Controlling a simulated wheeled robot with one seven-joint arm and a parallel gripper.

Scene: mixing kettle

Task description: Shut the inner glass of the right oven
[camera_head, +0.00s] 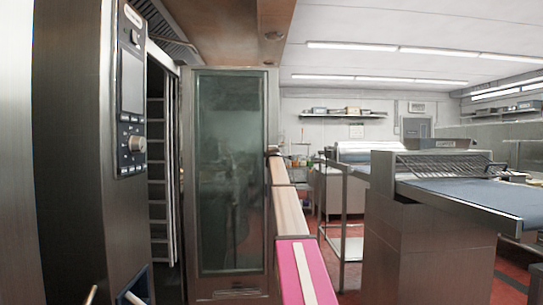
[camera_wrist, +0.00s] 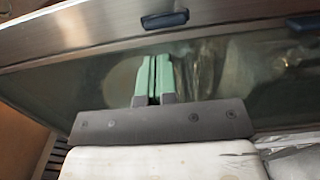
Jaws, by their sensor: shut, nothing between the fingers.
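A tall glass panel in a steel frame (camera_head: 230,170) stands open to the right of the oven opening in the head view. I cannot tell whether it is the inner glass alone or the door with it. The oven's control column (camera_head: 130,95) is at the left. In the wrist view, the glass (camera_wrist: 230,70) fills the middle below a steel frame edge (camera_wrist: 100,28). My gripper (camera_wrist: 153,62) has its green fingers together and empty, pointing at the glass; contact is unclear. In the head view my arm reaches the panel's right edge, and the fingertips are hidden.
Rack rails (camera_head: 157,170) show in the dark opening between control column and panel. Two dark latch-like pieces (camera_wrist: 165,20) sit on the frame edge. A steel machine with a blue belt (camera_head: 470,200) stands at the right.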

